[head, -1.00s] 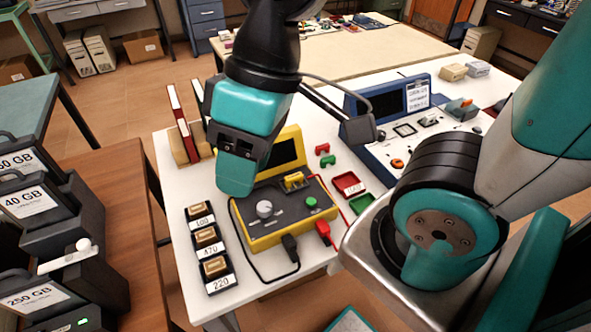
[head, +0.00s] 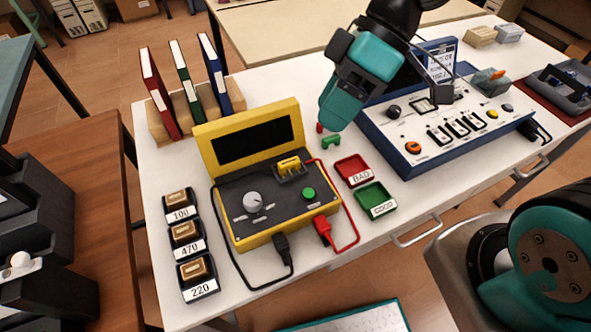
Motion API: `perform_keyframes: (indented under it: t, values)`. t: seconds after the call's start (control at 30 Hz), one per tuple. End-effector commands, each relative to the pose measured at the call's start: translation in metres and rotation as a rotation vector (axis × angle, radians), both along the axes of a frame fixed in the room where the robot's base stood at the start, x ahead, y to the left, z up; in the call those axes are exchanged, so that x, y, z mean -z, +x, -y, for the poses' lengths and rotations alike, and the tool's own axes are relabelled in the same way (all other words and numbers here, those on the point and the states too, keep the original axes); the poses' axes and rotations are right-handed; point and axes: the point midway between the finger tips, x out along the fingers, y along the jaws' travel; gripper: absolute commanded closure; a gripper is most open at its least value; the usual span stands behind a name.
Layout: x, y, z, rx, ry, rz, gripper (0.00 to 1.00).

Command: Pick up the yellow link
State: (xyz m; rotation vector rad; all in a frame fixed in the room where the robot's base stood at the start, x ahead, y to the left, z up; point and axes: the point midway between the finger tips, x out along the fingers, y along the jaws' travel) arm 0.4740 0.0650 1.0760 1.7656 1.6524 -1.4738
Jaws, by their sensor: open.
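The yellow link (head: 289,165) sits upright in a dark holder at the upper right of the yellow-cased tester (head: 262,237). Nothing covers it in the head view. My gripper (head: 338,112) is above the table, up and to the right of the link in the picture, and apart from it. The jaws are open, with nothing seen between them; the teal housing hides most of the fingers.
A green link (head: 331,141) and a partly hidden red link (head: 320,128) lie below my gripper. A red BAD tray (head: 352,163) and green GOOD tray (head: 386,199) sit right of the tester. A blue console (head: 421,164) stands at right.

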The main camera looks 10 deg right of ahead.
Motion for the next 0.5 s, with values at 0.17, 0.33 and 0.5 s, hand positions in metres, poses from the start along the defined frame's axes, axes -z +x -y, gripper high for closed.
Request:
perform_keyframes:
  t: [0.17,0.33,0.5]
  values:
    - [0.085,0.052,0.011,-0.218,0.311,0.120,0.51]
    - [0.134,0.080,0.025,-0.312,0.543,0.300,0.51]
    - [0.155,0.091,0.034,-0.342,0.649,0.417,0.51]
